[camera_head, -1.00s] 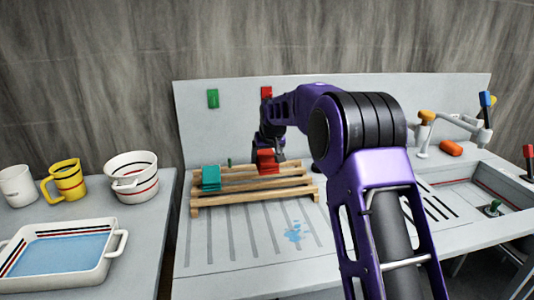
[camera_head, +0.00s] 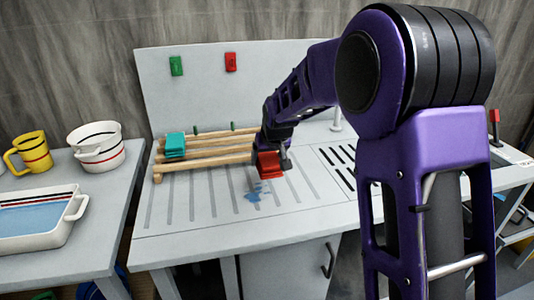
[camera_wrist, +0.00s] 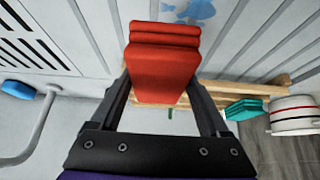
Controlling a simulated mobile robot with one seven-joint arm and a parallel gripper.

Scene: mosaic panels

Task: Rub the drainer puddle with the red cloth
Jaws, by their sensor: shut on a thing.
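The red cloth (camera_head: 269,165) is a folded stack held in my gripper (camera_head: 284,155), above the ribbed drainer (camera_head: 210,200). My gripper is shut on the cloth, which also shows between the two fingers in the wrist view (camera_wrist: 163,65). The blue puddle (camera_head: 255,192) lies on the drainer grooves, just below and left of the cloth in the head view. In the wrist view the puddle (camera_wrist: 197,9) is at the top edge, beyond the cloth. The cloth appears raised, apart from the puddle.
A wooden rack (camera_head: 205,158) with a folded teal cloth (camera_head: 175,145) stands behind the drainer. Green (camera_head: 176,65) and red (camera_head: 231,62) tags are on the back panel. A white bowl (camera_head: 97,147), yellow mug (camera_head: 33,152) and water-filled dish (camera_head: 40,222) stand on the left counter.

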